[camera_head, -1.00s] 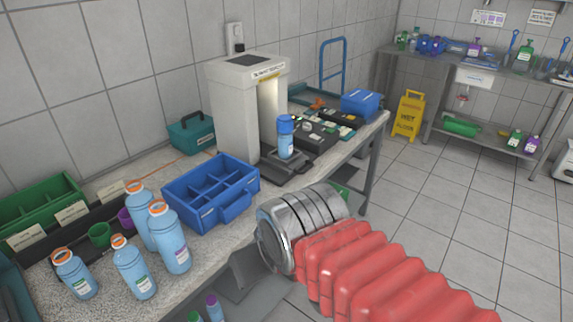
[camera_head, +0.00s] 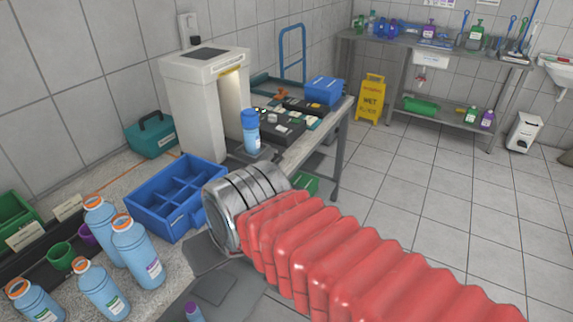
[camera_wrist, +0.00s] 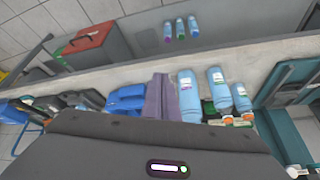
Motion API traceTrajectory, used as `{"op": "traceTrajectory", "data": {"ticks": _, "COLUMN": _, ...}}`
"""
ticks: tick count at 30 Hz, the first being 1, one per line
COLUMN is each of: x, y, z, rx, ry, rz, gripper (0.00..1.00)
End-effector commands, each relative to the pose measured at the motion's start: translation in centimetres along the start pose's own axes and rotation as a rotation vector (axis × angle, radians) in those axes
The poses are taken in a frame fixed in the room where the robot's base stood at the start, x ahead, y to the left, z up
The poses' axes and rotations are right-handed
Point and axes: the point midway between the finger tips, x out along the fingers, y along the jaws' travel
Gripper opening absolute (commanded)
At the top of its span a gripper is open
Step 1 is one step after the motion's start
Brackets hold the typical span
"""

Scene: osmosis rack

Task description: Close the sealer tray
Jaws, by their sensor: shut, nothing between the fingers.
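The sealer (camera_head: 180,98) is a white upright machine with an open lit front, on the bench in the head view. Its dark tray (camera_head: 238,160) sticks out at the front, partly hidden by my arm. A blue-capped bottle (camera_head: 250,135) stands upright on the tray. My gripper's fingers are hidden in the head view, where my arm's metal end lies in front of the bench. I cannot make out the sealer there.
A blue divided crate (camera_head: 165,207) sits beside the sealer. Several orange-capped bottles (camera_head: 135,252) stand at the front left, near a green bin (camera_head: 12,222). A teal toolbox (camera_head: 150,136) is behind.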

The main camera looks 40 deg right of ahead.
Motion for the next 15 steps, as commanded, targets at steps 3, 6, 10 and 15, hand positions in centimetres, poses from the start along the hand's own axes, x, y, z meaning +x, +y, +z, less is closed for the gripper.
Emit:
{"op": "traceTrajectory", "data": {"ticks": 3, "x": 0.6, "y": -0.3, "z": -0.8, "rx": 0.096, "ry": -0.041, "rz": -0.017, "gripper": 0.0}}
{"op": "traceTrajectory", "data": {"ticks": 6, "x": 1.2, "y": -0.1, "z": -1.9, "rx": 0.202, "ry": -0.081, "rz": -0.042, "gripper": 0.0}}
{"op": "traceTrajectory", "data": {"ticks": 10, "x": 2.2, "y": 0.4, "z": -3.5, "rx": 0.355, "ry": -0.136, "rz": -0.08, "gripper": 0.0}}
{"op": "traceTrajectory", "data": {"ticks": 15, "x": 3.6, "y": 1.3, "z": -5.7, "rx": 0.555, "ry": -0.202, "rz": -0.132, "gripper": 0.0}}
